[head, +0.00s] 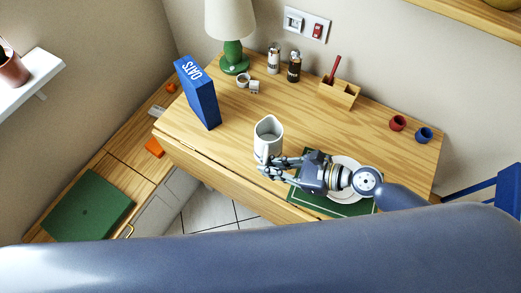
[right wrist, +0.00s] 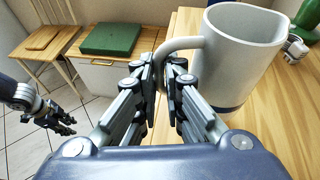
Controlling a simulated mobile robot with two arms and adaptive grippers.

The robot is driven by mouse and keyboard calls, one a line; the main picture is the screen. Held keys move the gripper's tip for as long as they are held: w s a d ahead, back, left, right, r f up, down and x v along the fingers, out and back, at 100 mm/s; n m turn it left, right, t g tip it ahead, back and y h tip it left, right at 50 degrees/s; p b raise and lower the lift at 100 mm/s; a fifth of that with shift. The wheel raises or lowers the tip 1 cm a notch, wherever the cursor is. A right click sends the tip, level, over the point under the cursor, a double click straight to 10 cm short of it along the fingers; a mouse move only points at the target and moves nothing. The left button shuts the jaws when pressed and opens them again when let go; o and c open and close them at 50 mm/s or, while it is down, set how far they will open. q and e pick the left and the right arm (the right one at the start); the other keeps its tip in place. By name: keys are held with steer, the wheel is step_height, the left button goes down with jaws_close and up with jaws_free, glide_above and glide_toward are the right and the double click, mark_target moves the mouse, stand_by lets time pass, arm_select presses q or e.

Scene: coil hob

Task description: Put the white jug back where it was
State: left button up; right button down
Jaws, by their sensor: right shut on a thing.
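The white jug (head: 268,135) is upright at the front part of the wooden table, left of the green place mat in the head view. My right gripper (head: 272,168) is shut on its handle; the right wrist view shows the handle between the fingertips (right wrist: 165,72) and the jug's body (right wrist: 240,55) to the right. A dark blue band runs round its base. I cannot tell whether the base touches the table. My left gripper (right wrist: 58,122) shows small at the left of the right wrist view; its opening is unclear.
A white plate (head: 342,166) lies on the green mat (head: 330,207). A blue oats box (head: 199,94), green lamp (head: 233,58), shakers (head: 293,68), wooden holder (head: 340,94), red cup (head: 397,122) and blue cup (head: 424,134) stand behind. The table's middle is clear.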

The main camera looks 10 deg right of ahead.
mark_target(258, 148)
steer(key=w, duration=0.2)
steer(key=w+a, duration=0.1)
steer(key=w, duration=0.1)
steer(key=w+a, duration=0.1)
steer(key=w, duration=0.1)
steer(key=shift+w+a+f, duration=0.1)
steer(key=shift+w+f, duration=0.05)
steer(key=shift+f, duration=1.85)
steer(key=shift+f+b, duration=0.15)
steer(key=shift+b, duration=0.2)
steer(key=c, duration=2.1)
jaws_free()
steer(key=shift+f, duration=0.2)
steer(key=shift+c, duration=0.2)
steer(key=o, duration=0.4)
steer(key=shift+o, duration=0.2)
steer(key=shift+r, duration=0.1)
